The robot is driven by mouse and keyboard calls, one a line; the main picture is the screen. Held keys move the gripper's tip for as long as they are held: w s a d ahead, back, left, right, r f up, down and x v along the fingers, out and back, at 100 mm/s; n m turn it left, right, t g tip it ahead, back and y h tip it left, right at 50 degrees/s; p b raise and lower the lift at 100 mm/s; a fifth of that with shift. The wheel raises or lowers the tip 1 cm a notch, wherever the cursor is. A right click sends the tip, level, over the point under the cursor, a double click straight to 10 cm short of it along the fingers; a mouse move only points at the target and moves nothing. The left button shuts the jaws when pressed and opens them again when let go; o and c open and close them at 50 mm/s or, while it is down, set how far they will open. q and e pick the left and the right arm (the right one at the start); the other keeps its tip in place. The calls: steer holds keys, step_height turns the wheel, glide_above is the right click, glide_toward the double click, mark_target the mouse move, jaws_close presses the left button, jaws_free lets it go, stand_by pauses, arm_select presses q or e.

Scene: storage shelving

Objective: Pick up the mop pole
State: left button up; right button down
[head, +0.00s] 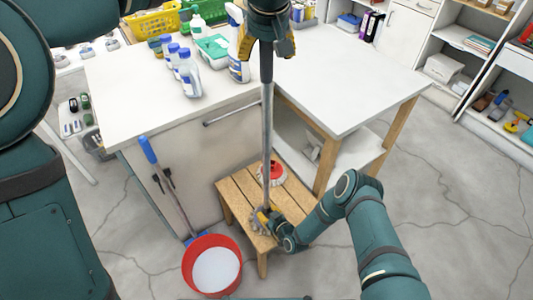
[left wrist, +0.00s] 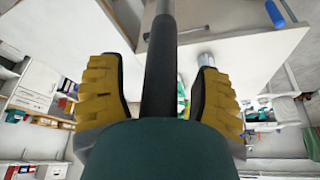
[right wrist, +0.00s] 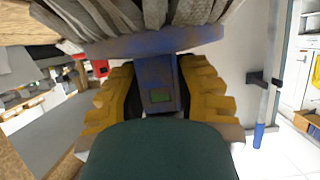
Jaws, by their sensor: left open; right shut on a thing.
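The mop pole (head: 267,130) is long and grey with a dark upper grip, and stands nearly upright over the wooden stool. My left gripper (head: 265,45) is open around its upper part; in the left wrist view the dark grip (left wrist: 160,65) runs between the two yellow fingers, with a gap on each side. My right gripper (head: 266,214) is low at the stool, shut on the mop's blue-grey socket (right wrist: 158,88). The grey strands of the mop head (right wrist: 150,14) show just beyond it in the right wrist view.
The wooden stool (head: 238,193) also holds a red-and-white brush (head: 272,172). A red bucket (head: 212,268) and a blue-handled tool (head: 165,183) stand to the left. The white counter (head: 130,90) carries several bottles. A lower white table (head: 345,85) is at the right. Floor is free at far right.

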arm_select(q)
jaws_close()
arm_select(e)
steer(key=shift+s+f, duration=0.1)
arm_select(q)
step_height(320, 180, up, 10)
stand_by(0.6)
arm_select(e)
steer(key=c, duration=0.7)
jaws_free()
